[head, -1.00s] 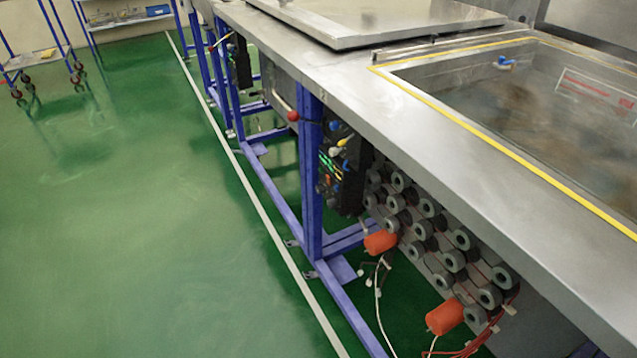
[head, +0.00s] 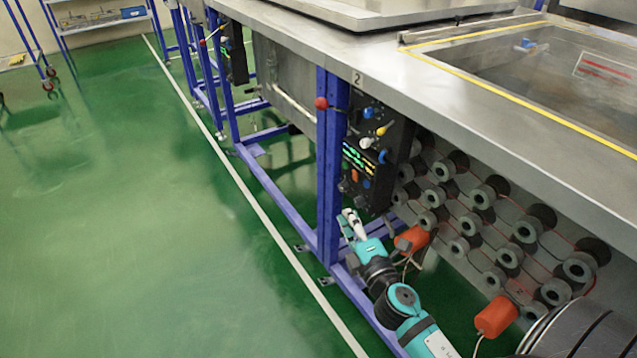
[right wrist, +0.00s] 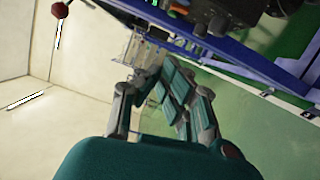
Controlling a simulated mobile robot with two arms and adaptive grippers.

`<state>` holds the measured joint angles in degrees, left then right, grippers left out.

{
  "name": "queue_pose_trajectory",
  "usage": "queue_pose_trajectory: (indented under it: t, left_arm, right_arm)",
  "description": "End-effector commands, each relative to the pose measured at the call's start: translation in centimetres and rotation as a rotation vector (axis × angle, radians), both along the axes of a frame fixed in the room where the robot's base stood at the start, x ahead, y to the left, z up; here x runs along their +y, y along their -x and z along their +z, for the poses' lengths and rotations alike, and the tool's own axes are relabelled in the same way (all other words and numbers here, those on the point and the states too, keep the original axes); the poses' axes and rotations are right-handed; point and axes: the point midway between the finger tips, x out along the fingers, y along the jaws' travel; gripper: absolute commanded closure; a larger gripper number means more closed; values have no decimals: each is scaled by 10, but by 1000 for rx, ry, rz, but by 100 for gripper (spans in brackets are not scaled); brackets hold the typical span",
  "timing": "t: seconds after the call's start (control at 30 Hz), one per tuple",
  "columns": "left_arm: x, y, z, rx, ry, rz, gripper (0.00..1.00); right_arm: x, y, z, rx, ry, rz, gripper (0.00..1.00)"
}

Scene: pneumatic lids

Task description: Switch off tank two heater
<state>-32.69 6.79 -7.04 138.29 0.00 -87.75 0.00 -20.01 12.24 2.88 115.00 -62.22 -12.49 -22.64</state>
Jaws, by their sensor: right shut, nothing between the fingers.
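The tank two control panel (head: 374,140) is a black box under the tank edge, beside a blue post, below a small "2" label (head: 357,78). It carries blue knobs, a yellow knob (head: 382,130), lit green and yellow displays (head: 357,160), an orange button (head: 355,176) and dark knobs (head: 344,187) low down. Which control is the heater's cannot be read. My right gripper (head: 350,216) is shut and empty, just below the panel and apart from it. The right wrist view also shows its fingers (right wrist: 152,76). My left gripper is not in view.
A red ball knob (head: 321,103) sticks out from the blue post (head: 329,170). Grey cylinders (head: 484,196) and orange blocks (head: 495,316) line the tank's underside, with loose wires near. The green floor (head: 130,240) at left is clear.

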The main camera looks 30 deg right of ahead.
Motion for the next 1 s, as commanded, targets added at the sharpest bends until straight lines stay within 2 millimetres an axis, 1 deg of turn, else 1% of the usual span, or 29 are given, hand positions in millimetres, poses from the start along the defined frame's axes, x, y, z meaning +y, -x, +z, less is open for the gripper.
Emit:
queue_pose_trajectory:
  t: [0.33,0.47,0.57,0.77,0.9,0.93,1.0]
  left_arm:
    - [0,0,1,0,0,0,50]
    - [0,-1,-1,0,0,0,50]
    - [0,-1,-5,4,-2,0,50]
    - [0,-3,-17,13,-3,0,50]
    - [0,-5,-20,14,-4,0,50]
    - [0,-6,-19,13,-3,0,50]
    - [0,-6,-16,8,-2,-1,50]
  right_arm:
    - [0,-1,1,-2,4,0,100]
    - [-1,-10,2,-2,3,1,100]
    - [-4,-25,4,-4,6,1,100]
    - [-11,-67,5,-4,5,0,100]
    - [-16,-96,5,-3,4,0,100]
    - [-17,-102,5,-2,3,0,100]
    - [-30,-101,5,0,8,-2,100]
